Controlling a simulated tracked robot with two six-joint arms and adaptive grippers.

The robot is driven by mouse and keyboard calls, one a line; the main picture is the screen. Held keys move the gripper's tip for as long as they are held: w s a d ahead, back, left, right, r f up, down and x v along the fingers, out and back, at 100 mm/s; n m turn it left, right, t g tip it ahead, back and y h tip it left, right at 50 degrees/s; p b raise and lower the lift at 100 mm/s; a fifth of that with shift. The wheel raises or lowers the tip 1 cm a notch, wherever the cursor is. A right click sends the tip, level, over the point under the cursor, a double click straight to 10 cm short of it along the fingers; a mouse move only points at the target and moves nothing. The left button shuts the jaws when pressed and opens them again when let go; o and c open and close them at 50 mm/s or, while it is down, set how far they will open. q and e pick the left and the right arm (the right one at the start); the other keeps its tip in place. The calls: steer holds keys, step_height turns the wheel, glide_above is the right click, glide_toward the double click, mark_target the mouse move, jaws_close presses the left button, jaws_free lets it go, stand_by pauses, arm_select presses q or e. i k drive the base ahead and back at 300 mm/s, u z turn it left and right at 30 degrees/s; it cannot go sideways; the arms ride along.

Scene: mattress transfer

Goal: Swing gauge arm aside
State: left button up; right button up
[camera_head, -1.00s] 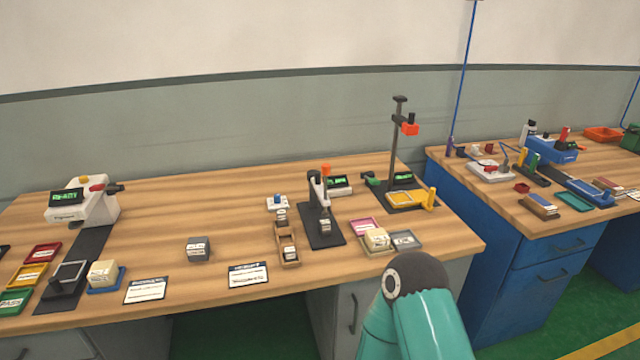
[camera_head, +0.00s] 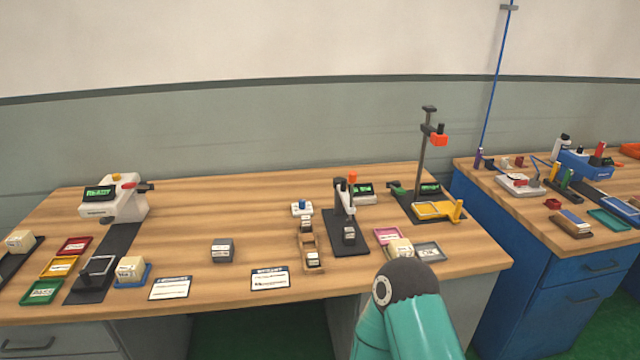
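A black stand with a grey upright arm and an orange-red knob (camera_head: 345,205) is at the middle right of the wooden bench; a small block is at its foot. I cannot tell for sure which of these bears the gauge arm. Neither of my grippers shows; only a teal link of one of my arms is in view at the bottom, in front of the bench edge.
A white machine with a green display (camera_head: 115,203) stands at the left. Colour trays (camera_head: 57,266), a grey block (camera_head: 222,250) and cards (camera_head: 270,279) lie along the front. A blue bench (camera_head: 497,230) with tools stands at right. Bare wood lies at the back middle.

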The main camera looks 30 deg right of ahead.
mark_target(339, 183)
steer(key=z, duration=0.75)
steer(key=i, duration=0.15)
steer(key=u, duration=2.3)
steer(key=k, duration=1.35)
steer(key=z, duration=1.3)
steer(key=i, duration=1.15)
steer(key=z, duration=0.05)
